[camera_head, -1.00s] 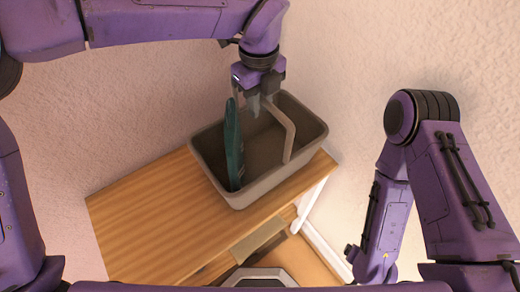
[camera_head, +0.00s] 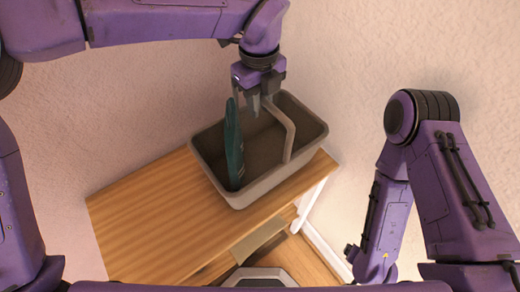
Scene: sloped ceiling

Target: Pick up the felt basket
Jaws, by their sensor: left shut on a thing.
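The felt basket (camera_head: 265,190) is a grey-brown open bin with a bent beige handle (camera_head: 290,140). It stands on the wooden table, near the table's right end. My left gripper (camera_head: 259,106) is over the back part of the basket, pointing down, and is shut on the handle near its far end. A dark teal, flat, long thing (camera_head: 234,145) stands upright inside the basket at its left side. The fingers hide part of the handle. My right arm shows at the right, but its gripper is out of view.
The wooden table (camera_head: 150,222) is bare to the left of the basket. A textured pale wall (camera_head: 150,130) is close behind the basket. A grey-edged object (camera_head: 258,273) shows in part at the bottom edge, below the table's front.

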